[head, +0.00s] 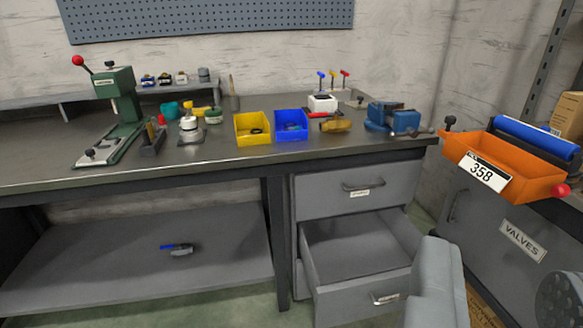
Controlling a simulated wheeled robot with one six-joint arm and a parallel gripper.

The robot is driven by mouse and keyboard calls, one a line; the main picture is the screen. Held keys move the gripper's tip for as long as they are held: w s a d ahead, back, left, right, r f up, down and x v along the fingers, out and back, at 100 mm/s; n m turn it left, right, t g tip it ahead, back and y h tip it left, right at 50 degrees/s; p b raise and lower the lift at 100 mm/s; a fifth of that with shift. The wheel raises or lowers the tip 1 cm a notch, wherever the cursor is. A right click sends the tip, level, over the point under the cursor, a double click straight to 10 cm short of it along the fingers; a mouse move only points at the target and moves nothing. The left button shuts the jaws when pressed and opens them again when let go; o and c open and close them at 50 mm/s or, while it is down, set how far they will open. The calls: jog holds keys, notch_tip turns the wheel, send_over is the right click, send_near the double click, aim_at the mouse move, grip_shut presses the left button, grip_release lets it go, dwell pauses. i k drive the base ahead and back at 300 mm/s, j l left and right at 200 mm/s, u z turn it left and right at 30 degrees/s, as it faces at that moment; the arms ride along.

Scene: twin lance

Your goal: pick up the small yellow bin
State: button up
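The small yellow bin (252,138) stands upright near the front edge of the grey workbench (225,167), around the middle of its length. Its open top faces up and a small dark item shows inside. A blue bin (291,134) of similar size stands close on its right, with small items in it. My gripper is not in view, and nothing is seen touching the yellow bin. A rounded grey part at the lower right is probably my own arm.
A green press (122,98) and a white-topped device (189,126) stand left of the bin. A brass piece (336,125) and a blue vise (392,118) lie right. Below, an open drawer (360,248) juts out. An orange bin (510,165) stands at the right.

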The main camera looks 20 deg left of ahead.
aim_at(244, 123)
jog(key=i+j, duration=0.2)
jog(key=i, duration=0.25)
jog(key=i+j+z, duration=0.1)
jog(key=i+j, duration=0.15)
jog(key=i, duration=0.2)
jog(key=i+j, duration=0.25)
jog(key=i, duration=0.2)
